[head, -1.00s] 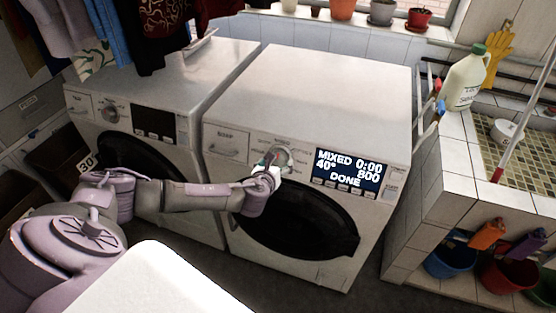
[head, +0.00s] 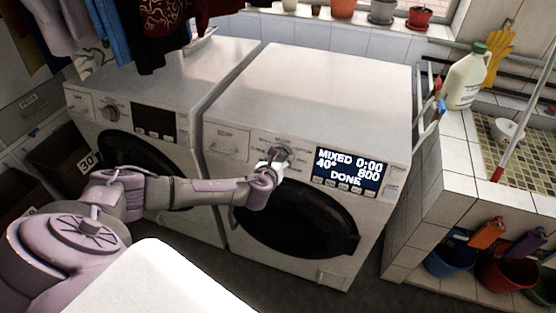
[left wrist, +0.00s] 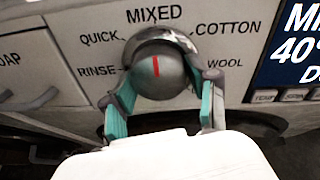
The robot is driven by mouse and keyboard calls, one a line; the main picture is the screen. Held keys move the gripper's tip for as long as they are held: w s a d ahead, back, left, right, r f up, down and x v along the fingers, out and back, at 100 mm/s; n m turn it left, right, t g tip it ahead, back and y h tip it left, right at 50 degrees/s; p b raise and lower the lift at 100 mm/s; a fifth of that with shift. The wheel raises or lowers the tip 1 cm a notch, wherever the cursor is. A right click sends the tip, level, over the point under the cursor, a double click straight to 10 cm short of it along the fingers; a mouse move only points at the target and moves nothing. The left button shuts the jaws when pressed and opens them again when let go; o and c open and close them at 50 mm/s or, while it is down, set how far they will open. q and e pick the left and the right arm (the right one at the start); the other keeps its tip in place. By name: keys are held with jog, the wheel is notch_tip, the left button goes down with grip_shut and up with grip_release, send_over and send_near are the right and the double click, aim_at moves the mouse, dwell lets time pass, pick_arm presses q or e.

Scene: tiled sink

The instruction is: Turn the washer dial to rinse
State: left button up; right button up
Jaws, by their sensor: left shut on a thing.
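The right-hand washer (head: 310,85) has a round grey dial (left wrist: 158,68) with a red mark that stands nearly upright and points toward MIXED. RINSE (left wrist: 97,71) is printed left of the dial, with QUICK above it and COTTON and WOOL on the right. My left gripper (left wrist: 163,88) is shut on the dial, with one teal-padded finger on each side of it. In the head view, my left gripper (head: 276,158) is at the front panel and hides part of the dial. My right gripper is not in view.
The washer's display (head: 350,170) reads MIXED 40° 0:00 800 DONE, right of the dial. A second washer (head: 160,85) stands at left. A detergent bottle (head: 466,78) stands on the tiled sink edge.

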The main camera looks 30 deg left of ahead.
pick_arm(q)
jog(key=shift+n, duration=0.3)
jog(key=n, duration=0.7)
jog(key=shift+n+h+b, duration=0.3)
jog(key=shift+h+b, duration=0.1)
jog(key=n, duration=0.4)
jog(key=shift+n+h+b, duration=0.35)
jog(key=shift+n+h, duration=0.05)
jog(key=shift+n, duration=1.9)
jog(key=shift+a, duration=0.1)
jog(key=o, duration=1.2)
jog(key=shift+r, duration=0.1)
jog(key=shift+c, duration=0.2)
